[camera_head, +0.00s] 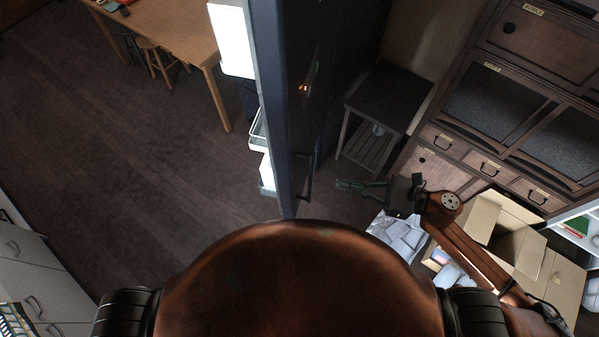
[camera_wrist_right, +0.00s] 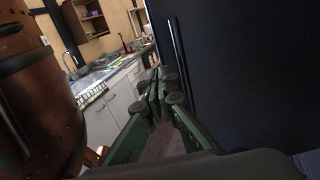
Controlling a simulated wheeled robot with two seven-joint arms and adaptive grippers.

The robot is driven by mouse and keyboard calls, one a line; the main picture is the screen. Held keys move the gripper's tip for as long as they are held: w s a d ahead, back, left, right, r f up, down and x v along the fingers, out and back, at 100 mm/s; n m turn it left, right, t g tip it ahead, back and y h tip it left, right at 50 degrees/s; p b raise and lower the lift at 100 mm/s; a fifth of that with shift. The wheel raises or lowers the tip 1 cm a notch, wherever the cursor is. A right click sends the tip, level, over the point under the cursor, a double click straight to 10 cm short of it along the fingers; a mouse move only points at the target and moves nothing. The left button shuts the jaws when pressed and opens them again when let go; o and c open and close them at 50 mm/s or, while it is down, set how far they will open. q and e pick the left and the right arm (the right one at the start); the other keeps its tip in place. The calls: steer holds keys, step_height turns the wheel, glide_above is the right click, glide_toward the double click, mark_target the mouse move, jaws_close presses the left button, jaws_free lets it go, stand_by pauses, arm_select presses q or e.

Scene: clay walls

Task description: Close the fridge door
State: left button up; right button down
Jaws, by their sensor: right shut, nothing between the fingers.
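The fridge door (camera_head: 281,100) is dark and stands open, seen nearly edge-on in the head view. Its white inner shelves show on its left side and its dark outer face is on the right. In the right wrist view the dark outer face (camera_wrist_right: 245,75) fills the right side. A long bar handle (camera_wrist_right: 181,72) runs along it. In the head view the handle (camera_head: 308,178) is low on the door. My right gripper (camera_head: 342,185) is shut and empty, a little right of the handle and apart from it. Its green fingers (camera_wrist_right: 158,90) point forward. My left gripper is out of view.
A wooden table (camera_head: 180,28) with stools stands at the upper left. A dark side table (camera_head: 385,97) and wooden cabinets (camera_head: 480,140) are on the right. An open cardboard box (camera_head: 505,235) is near my right arm. The floor left of the door is clear.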

mark_target(292, 172)
steer(key=p+x, duration=0.3)
steer(key=x, duration=0.7)
steer(key=shift+r+p, duration=0.2)
steer(key=shift+p, duration=0.15)
steer(key=shift+w+a+f, duration=0.15)
steer(key=shift+w+a, duration=0.05)
steer(key=shift+a, duration=0.45)
